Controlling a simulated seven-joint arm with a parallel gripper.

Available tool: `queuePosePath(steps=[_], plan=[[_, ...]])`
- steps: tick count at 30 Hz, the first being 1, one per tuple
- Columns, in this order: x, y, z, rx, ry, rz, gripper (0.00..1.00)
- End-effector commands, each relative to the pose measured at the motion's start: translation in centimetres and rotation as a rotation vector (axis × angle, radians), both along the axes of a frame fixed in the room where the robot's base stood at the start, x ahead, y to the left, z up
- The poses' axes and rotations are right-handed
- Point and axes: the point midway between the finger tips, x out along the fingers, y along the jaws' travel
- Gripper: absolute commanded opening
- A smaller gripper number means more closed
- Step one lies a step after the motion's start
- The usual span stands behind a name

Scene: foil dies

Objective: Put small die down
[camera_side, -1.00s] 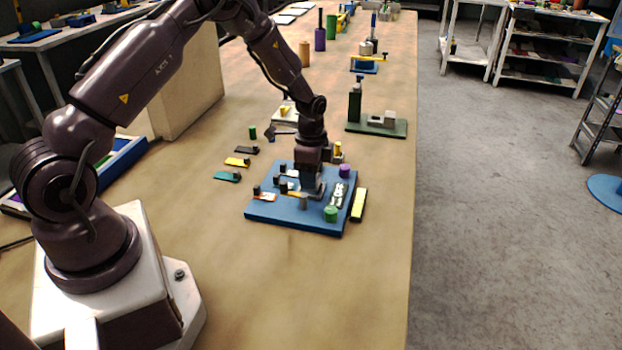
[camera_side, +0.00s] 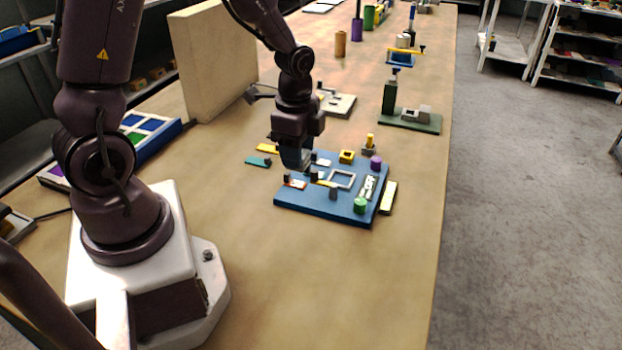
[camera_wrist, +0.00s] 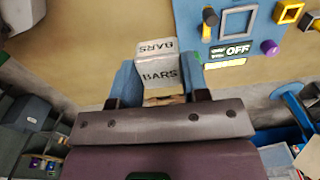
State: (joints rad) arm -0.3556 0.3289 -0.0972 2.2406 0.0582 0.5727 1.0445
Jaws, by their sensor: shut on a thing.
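My gripper (camera_wrist: 158,85) has two blue fingers shut on a small pale block lettered BARS (camera_wrist: 160,73), likely the small die. In the side view my gripper (camera_side: 297,160) hangs over the back left edge of the blue board (camera_side: 312,208). The held die is hidden there, so I cannot tell its height over the board or table. The board carries an empty-looking grey square frame (camera_side: 343,179) and a lettered plate (camera_side: 368,188), which reads OFF in the wrist view (camera_wrist: 238,49).
The board also bears a yellow square piece (camera_side: 346,156), a purple knob (camera_side: 376,162), a green knob (camera_side: 360,205) and dark pegs. A teal strip (camera_side: 258,162) lies left of it. A green-based stand (camera_side: 410,120) is behind. Table in front is clear.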

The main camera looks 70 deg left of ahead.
Motion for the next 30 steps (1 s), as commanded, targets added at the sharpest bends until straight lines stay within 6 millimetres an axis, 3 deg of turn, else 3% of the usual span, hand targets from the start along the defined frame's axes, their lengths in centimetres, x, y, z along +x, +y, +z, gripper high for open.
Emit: queuePosePath(steps=[6, 11, 18, 30], plan=[[-0.9, -5.8, -3.7, -0.001, 0.008, -0.21, 0.16], [-1.4, -8.2, -6.0, -0.001, 0.006, -0.329, 0.16], [-0.9, -8.2, -9.6, -0.001, 0.006, -0.352, 0.16], [-0.8, -8.2, -13.9, -0.001, 0.003, -0.348, 0.16]])
